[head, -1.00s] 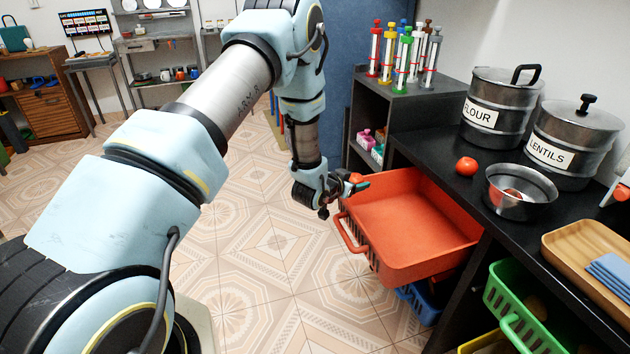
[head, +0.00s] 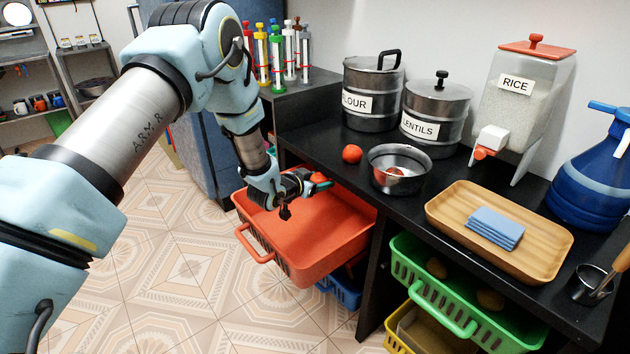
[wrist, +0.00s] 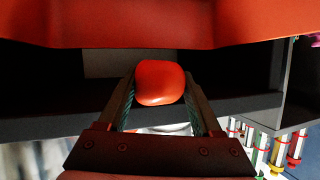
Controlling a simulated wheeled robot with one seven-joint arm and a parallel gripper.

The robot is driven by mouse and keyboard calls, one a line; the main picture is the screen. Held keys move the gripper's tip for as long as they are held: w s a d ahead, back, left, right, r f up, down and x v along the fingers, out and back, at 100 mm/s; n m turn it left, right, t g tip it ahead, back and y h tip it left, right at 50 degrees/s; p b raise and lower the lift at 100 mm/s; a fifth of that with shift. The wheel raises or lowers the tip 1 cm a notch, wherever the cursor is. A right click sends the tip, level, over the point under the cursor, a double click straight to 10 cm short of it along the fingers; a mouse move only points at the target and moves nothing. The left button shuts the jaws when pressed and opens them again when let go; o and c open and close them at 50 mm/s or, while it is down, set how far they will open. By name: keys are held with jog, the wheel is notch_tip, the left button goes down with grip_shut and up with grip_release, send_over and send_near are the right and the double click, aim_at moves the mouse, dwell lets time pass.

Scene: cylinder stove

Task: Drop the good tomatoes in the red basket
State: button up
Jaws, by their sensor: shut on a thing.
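My gripper (head: 316,182) is shut on a red tomato (wrist: 160,83), which shows between the two fingers in the wrist view. In the head view the held tomato is small and partly hidden. The gripper is over the back part of the red basket (head: 305,235), which is pulled out from under the black counter; its visible floor looks empty. A second tomato (head: 351,154) lies on the counter, left of a metal bowl (head: 399,180). Another red tomato (head: 395,171) shows partly inside the bowl; its condition cannot be told.
Flour (head: 371,95) and lentils (head: 436,115) pots and a rice dispenser (head: 515,95) stand along the wall. A wooden tray (head: 455,215) with blue cloth is on the counter. A green basket (head: 445,300) sits below. Tiled floor at left is clear.

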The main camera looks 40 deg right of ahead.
notch_tip(320, 180, down, 5)
jog(key=shift+a+r+b, duration=0.1)
jog(key=shift+b, duration=1)
jog(key=o, duration=1.5)
jog(key=shift+c, duration=0.2)
